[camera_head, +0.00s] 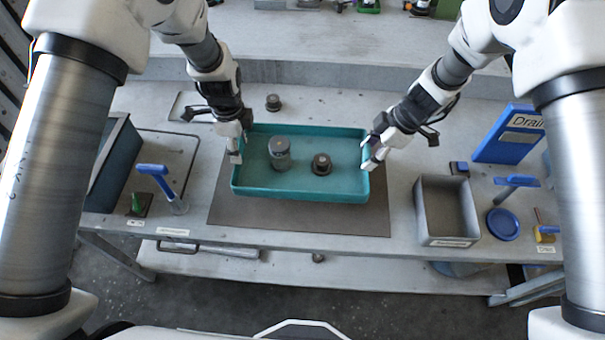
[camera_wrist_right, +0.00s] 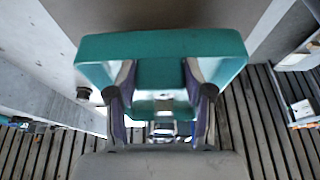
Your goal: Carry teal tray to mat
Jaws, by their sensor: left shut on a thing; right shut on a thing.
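The teal tray (camera_head: 300,193) is over the dark mat (camera_head: 300,217) in the head view. Whether it rests on the mat or hangs a little above it, I cannot tell. Inside it are a grey cylinder (camera_head: 280,155) and a dark round part (camera_head: 322,164). My left gripper (camera_head: 236,157) is shut on the tray's left end wall. My right gripper (camera_head: 370,162) is shut on its right end wall. In the right wrist view the tray's teal wall (camera_wrist_right: 160,42) sits between my right fingers (camera_wrist_right: 160,85).
A grey bin (camera_head: 447,238) and a blue round dish (camera_head: 503,224) stand to the right, with a blue "Drain" panel (camera_head: 508,135) behind. A blue-handled tool (camera_head: 160,180) and a dark bin (camera_head: 115,165) stand at the left. A small dark part (camera_head: 273,102) lies behind the tray.

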